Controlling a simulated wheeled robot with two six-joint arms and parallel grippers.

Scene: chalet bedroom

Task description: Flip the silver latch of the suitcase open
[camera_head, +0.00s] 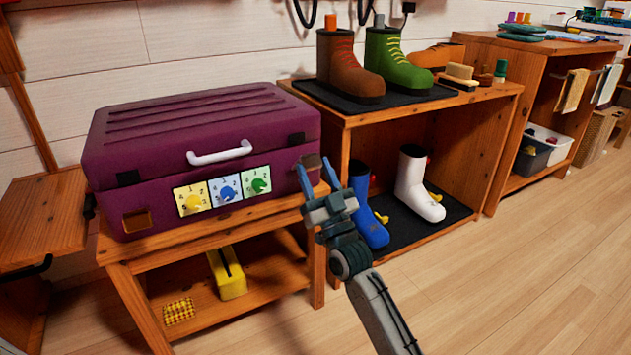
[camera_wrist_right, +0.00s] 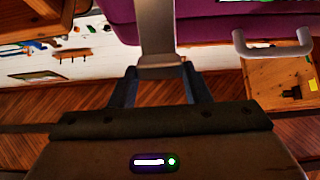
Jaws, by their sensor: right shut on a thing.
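The purple suitcase (camera_head: 210,125) lies closed on a wooden stand, with a white handle (camera_head: 220,154) and a row of dials (camera_head: 222,192) on its front. It also shows at the top of the right wrist view (camera_wrist_right: 210,22). My right gripper (camera_head: 317,180) is at the suitcase's right front corner. In the right wrist view its fingers (camera_wrist_right: 160,85) are shut on the end of a pale silver strip, the latch (camera_wrist_right: 157,30), which extends up against the purple side. In the head view the latch is hard to make out at the fingers. My left gripper is not in view.
The suitcase's stand (camera_head: 225,232) has a yellow box (camera_head: 227,272) on its lower shelf. The floor in front is clear.

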